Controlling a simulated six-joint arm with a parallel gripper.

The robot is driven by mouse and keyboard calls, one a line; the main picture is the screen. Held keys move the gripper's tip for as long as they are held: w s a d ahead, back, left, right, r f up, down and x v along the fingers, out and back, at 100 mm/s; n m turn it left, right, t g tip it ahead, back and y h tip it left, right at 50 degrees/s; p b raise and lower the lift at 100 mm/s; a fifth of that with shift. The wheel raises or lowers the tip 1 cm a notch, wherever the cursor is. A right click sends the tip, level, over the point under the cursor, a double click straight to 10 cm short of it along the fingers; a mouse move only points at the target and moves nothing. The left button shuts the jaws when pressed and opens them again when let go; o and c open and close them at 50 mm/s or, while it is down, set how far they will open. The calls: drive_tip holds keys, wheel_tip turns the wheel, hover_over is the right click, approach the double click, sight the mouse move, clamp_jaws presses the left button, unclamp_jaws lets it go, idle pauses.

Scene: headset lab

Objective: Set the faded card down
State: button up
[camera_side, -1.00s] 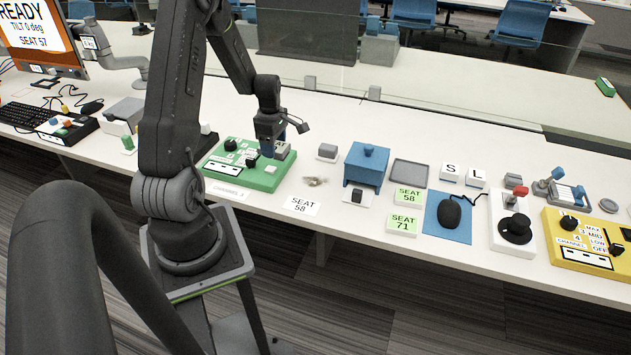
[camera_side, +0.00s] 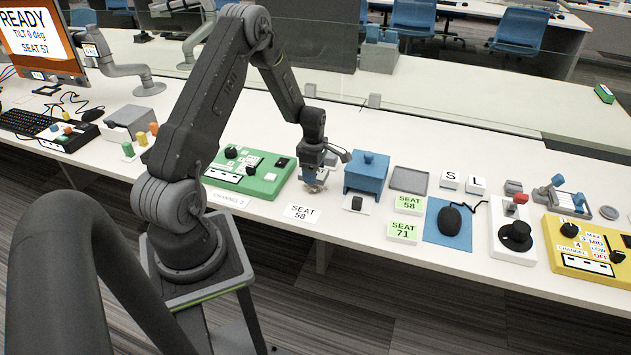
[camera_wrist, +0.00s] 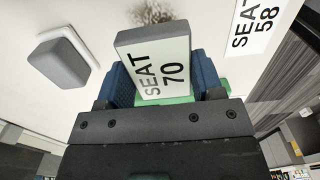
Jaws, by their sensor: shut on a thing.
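My gripper (camera_side: 315,184) is in the gap between the green panel and the blue box, low over the table. In the wrist view, its blue fingers (camera_wrist: 165,85) are shut on a pale card reading SEAT 70 (camera_wrist: 162,70), the faded card, which has a grey edge. I cannot tell in the side view whether the card touches the table. A flat white label reading SEAT 58 (camera_side: 301,213) lies just in front of the gripper; it also shows in the wrist view (camera_wrist: 254,27).
The green panel (camera_side: 262,186) with knobs is left of the gripper. The blue box (camera_side: 366,175) is close on its right. Green cards SEAT 58 (camera_side: 409,203) and SEAT 71 (camera_side: 405,231) lie further right, beside a mouse (camera_side: 450,221). A grey block (camera_wrist: 62,62) and a dark smudge (camera_wrist: 152,11) show on the table.

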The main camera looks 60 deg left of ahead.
sight(316, 188)
drive_tip(key=shift+w+d+f, duration=0.15)
drive_tip(key=shift+w, duration=0.1)
drive_tip(key=shift+f, duration=1.75)
drive_tip(key=shift+f, duration=0.15)
drive_tip(key=shift+f, duration=0.1)
drive_tip(key=o, duration=0.9)
